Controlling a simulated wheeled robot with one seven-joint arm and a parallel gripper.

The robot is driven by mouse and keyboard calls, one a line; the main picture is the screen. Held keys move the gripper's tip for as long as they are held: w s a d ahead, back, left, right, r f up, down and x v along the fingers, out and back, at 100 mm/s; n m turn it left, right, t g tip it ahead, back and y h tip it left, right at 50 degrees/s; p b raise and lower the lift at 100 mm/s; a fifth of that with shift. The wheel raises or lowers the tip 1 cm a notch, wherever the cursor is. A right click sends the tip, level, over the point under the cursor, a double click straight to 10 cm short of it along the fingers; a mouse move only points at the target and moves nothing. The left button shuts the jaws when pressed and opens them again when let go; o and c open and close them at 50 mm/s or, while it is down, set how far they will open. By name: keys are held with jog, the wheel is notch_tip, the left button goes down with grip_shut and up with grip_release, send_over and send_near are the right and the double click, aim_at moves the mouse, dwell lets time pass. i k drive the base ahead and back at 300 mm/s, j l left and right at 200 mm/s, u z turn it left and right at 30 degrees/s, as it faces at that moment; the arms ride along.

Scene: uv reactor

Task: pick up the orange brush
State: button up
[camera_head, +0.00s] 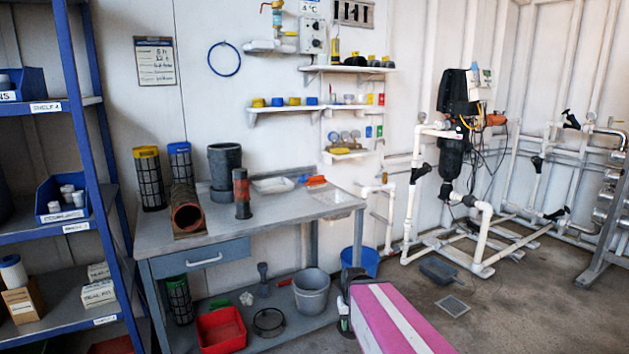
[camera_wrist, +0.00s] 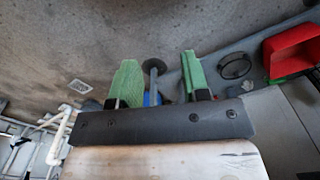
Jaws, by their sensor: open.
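The orange brush (camera_head: 316,181) appears to be the small orange item lying on the grey workbench (camera_head: 150,237), toward its back right, beside a white tray. It is small, so its bristles and handle are hard to tell apart. My gripper (camera_head: 344,312) is low in front of the bench's right end, below and apart from the brush. In the wrist view its two green fingers (camera_wrist: 159,78) are spread apart. A dark round-headed object shows between them, but no contact is visible. I cannot make out the orange brush in the wrist view.
A red bin (camera_head: 221,331) and grey bucket (camera_head: 311,294) occupy the lower shelf. White piping (camera_head: 404,215) stands right; open floor lies before it.

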aim_at(316, 182)
jog(key=i+l+u, duration=0.1)
jog(key=l, duration=0.25)
jog(key=i+l+u, duration=0.1)
jog(key=i+l, duration=0.15)
jog(key=l, duration=0.15)
jog(key=i+l+u, duration=0.1)
jog(key=l, duration=0.3)
jog(key=i+l+u, duration=0.1)
jog(key=l, duration=0.3)
jog(key=i+l+u, duration=0.15)
jog(key=l, duration=0.25)
jog(key=i+l+u, duration=0.1)
jog(key=l, duration=0.35)
jog(key=i, duration=0.1)
